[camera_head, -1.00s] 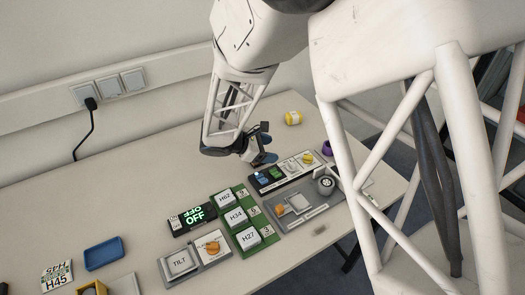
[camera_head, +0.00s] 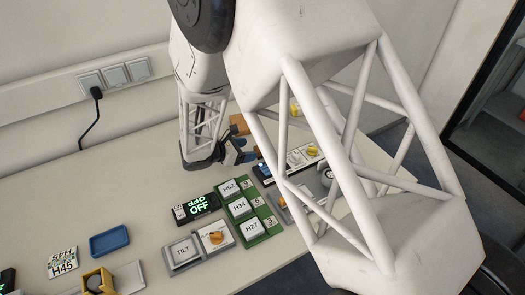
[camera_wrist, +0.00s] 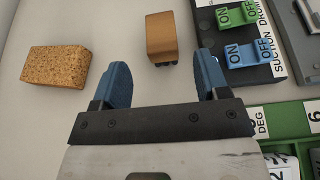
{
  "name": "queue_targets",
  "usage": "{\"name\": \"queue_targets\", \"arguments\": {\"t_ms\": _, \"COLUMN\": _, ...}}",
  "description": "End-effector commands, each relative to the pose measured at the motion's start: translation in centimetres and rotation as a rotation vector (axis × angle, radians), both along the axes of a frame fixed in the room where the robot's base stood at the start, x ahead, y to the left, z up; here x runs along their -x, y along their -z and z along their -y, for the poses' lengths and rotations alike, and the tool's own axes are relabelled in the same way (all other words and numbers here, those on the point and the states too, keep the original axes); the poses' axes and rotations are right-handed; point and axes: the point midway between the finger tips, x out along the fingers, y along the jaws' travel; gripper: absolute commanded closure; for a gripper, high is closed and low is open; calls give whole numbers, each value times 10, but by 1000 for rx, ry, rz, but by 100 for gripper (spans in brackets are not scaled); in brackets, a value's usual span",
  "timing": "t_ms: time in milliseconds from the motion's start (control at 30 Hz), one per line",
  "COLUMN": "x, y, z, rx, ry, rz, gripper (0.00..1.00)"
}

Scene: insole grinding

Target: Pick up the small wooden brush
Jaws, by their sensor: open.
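The small wooden brush appears to be the smooth brown block (camera_wrist: 160,36) in the wrist view, with dark bits at its lower edge. It lies on the table, just beyond the fingertips and between their lines. My gripper (camera_wrist: 164,72) is open, with two blue fingers and nothing between them. In the head view my gripper (camera_head: 238,155) hangs over the table left of the switch panel. A brown block (camera_head: 239,121) shows partly behind it there; I cannot tell whether it is the brush or the cork block.
A speckled cork block (camera_wrist: 55,67) lies left of the brush. The switch panel (camera_wrist: 237,35) with green and blue rockers is close on the right. A green label rack (camera_head: 268,222) stands nearer the front. A blue tray (camera_head: 109,241) sits at the left on open table.

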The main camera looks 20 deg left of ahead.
Motion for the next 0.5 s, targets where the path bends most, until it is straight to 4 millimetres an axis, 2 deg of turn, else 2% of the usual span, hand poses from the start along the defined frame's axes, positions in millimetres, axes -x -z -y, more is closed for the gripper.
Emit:
{"name": "queue_targets", "arguments": {"t_ms": 233, "x": -12, "y": 7, "z": 13, "rx": -1, "ry": 1, "rz": 0, "gripper": 32}}
{"name": "queue_targets", "arguments": {"t_ms": 500, "x": -15, "y": 8, "z": 15, "rx": -1, "ry": 0, "rz": 0, "gripper": 32}}
